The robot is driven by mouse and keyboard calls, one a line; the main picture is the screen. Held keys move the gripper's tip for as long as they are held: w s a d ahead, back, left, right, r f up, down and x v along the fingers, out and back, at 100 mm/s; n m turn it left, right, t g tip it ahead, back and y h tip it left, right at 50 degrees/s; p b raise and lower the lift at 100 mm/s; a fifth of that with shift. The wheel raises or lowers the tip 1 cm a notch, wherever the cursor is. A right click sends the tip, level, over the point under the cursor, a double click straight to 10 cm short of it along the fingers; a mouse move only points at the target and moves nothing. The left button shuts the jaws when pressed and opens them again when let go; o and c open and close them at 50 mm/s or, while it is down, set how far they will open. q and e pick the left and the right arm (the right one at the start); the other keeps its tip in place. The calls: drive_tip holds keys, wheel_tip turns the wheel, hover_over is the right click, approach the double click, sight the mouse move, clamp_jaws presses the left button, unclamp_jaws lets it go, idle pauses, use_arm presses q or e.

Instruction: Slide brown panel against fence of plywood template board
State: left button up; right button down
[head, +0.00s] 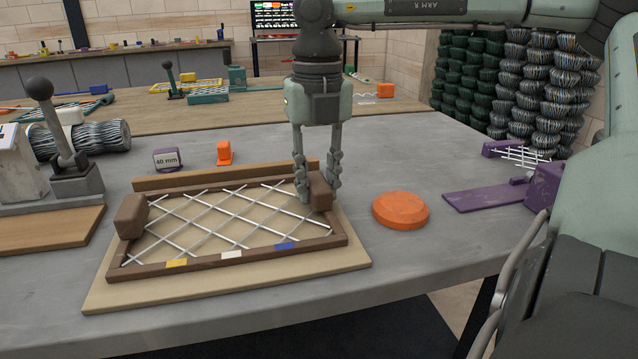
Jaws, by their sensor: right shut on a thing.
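The brown panel (332,241) is a brown frame with a white wire mesh inside and yellow, white and blue tags on its front rail. It lies flat on the pale plywood template board (225,291). A brown block handle (131,216) stands at its left end and another (319,190) at its right end. The fence (225,174) is a low brown strip along the board's back edge. The panel's back rail lies close in front of it; I cannot tell whether they touch. My right gripper (318,195) points down, shut on the right-end handle. My left gripper is out of view.
An orange disc (400,209) lies right of the board. A purple fixture (490,195) stands farther right, and a lever press (70,160) at left. An orange piece (224,153) and a "40 mm" block (167,160) sit behind the fence. The grey table (405,160) is clear behind the disc.

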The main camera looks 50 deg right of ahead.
drive_tip(key=shift+w+d, duration=0.6)
drive_tip(key=shift+w, duration=0.35)
idle(0.6)
drive_tip(key=c, duration=1.2)
unclamp_jaws()
wheel_tip(320, 180, up, 12)
drive_tip(key=shift+r, duration=0.1)
